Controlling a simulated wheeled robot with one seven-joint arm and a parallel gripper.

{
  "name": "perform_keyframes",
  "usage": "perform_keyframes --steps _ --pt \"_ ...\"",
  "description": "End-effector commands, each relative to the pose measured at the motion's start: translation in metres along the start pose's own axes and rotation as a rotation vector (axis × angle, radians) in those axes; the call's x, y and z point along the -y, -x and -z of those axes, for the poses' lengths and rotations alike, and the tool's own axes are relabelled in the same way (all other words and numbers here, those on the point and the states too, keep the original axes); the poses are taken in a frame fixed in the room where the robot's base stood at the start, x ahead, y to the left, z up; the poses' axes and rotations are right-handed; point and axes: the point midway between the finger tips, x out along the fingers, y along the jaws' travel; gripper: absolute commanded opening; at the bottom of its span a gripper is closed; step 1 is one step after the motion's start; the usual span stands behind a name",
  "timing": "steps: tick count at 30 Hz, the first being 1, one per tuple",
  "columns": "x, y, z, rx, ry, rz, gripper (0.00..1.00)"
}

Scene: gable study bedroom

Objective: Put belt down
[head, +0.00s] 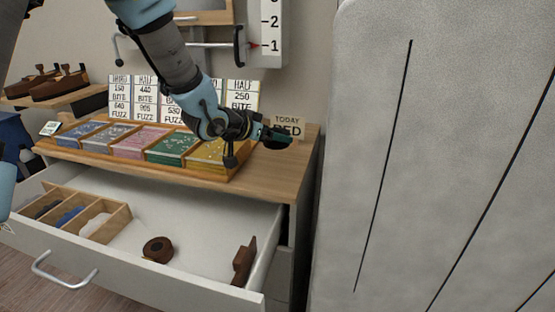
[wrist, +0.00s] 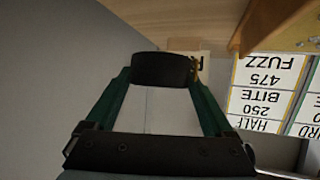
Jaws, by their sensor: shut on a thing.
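My gripper (head: 268,135) is shut on a dark, nearly black belt (wrist: 163,70), which looks rolled up. In the wrist view the belt sits between the two green fingertips. In the head view only a small dark part of the belt (head: 279,145) shows at the fingers, over the right end of the wooden dresser top (head: 270,182), in front of the "TODAY RED" card (head: 289,127). I cannot tell whether the belt touches the top.
An open white drawer (head: 190,218) below holds a brown coil (head: 158,249), a brown block (head: 243,262) and a wooden divider (head: 103,232). A tray of coloured packets (head: 139,142) stands left of my gripper. A tall grey panel (head: 430,150) stands at right.

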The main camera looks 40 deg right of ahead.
Motion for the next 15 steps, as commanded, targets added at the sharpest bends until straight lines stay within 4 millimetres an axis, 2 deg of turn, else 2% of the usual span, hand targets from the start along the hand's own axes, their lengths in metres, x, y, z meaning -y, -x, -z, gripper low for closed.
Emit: perform_keyframes --steps 15 --pt "0.0 -0.029 -0.054 0.0 0.0 0.0 0.22"
